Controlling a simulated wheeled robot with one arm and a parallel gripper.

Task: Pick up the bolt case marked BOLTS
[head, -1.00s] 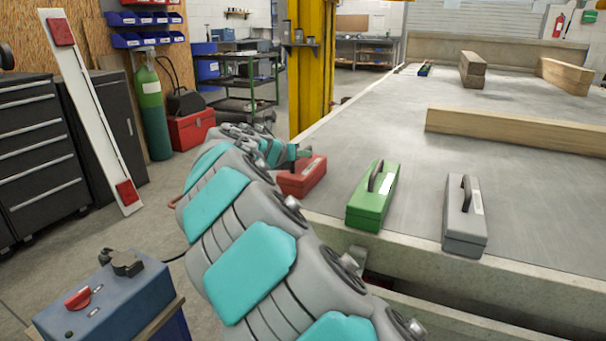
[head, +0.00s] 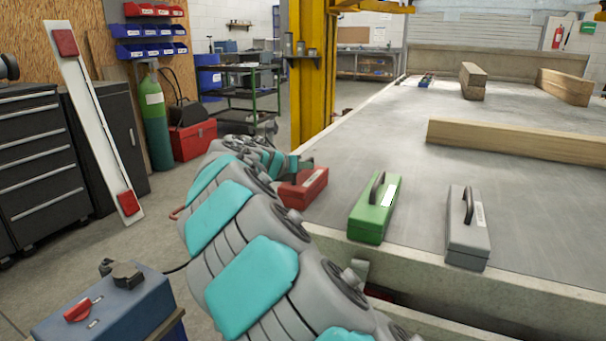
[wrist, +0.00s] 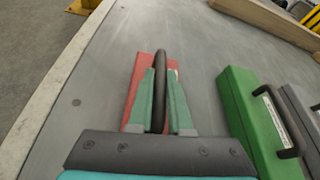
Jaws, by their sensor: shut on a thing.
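A red case (head: 306,193) sits at the left edge of the grey deck; it also shows in the wrist view (wrist: 133,96). My gripper (head: 301,163) is at its top, and in the wrist view its two green fingers (wrist: 160,78) are on either side of the dark handle, shut on it. A green case (head: 367,221) stands to the right, and a grey case (head: 467,243) farther right, both upright with handles up. Each has a pale label, but the lettering is too small to read, so I cannot tell which says BOLTS. Whether the red case touches the deck is unclear.
The deck (head: 400,160) is clear around the cases. A long timber (head: 510,143) lies beyond them, with shorter timbers farther back. A yellow post (head: 313,75) stands past the deck's left edge. A blue box with a red knob (head: 110,312) is at lower left.

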